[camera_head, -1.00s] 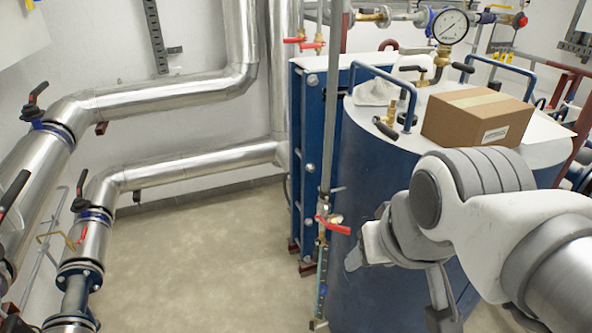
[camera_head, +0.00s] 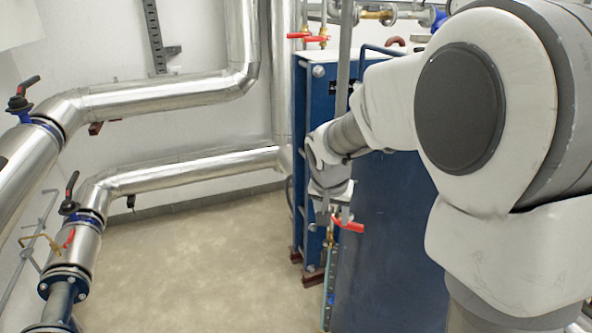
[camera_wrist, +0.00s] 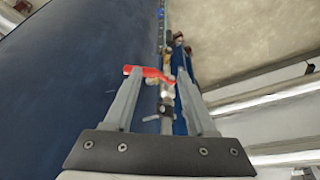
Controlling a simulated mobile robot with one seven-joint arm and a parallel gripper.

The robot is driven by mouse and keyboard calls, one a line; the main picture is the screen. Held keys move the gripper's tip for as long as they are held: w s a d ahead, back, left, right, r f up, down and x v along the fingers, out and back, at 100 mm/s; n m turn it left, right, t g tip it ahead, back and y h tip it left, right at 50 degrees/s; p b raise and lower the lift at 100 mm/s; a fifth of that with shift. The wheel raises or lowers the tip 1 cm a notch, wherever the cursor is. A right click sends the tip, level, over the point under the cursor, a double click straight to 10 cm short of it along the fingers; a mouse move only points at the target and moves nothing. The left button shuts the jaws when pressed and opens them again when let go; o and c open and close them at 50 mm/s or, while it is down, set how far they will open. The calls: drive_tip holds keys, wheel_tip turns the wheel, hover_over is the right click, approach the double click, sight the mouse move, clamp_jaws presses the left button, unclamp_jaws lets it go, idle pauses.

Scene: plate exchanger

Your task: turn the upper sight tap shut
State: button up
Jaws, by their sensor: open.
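The upper sight tap has a red lever (camera_head: 348,226) on the thin vertical sight pipe in front of the blue tank. The lever sticks out roughly sideways to the right in the head view. In the wrist view the red lever (camera_wrist: 148,72) lies across the pipe near the fingertips, its left end by the left finger. My gripper (camera_wrist: 158,74) is open, its fingers on either side of the pipe fitting. Contact with the lever cannot be told. In the head view my gripper (camera_head: 328,207) is just above the lever, small and partly overlapping the pipe.
The sight tube (camera_head: 329,275) runs down below the tap. A blue plate frame (camera_head: 306,150) stands close behind on the left. The blue tank (camera_head: 385,240) is close on the right. Two red-handled valves (camera_head: 299,35) sit higher up. The floor (camera_head: 190,260) at left is clear.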

drive_tip(key=m+b, duration=0.1)
drive_tip(key=b, duration=0.1)
approach(324, 252)
drive_tip(key=b+x, duration=0.3)
drive_tip(key=x, duration=0.8)
drive_tip(key=shift+s, duration=0.1)
clamp_jaws()
idle(0.9)
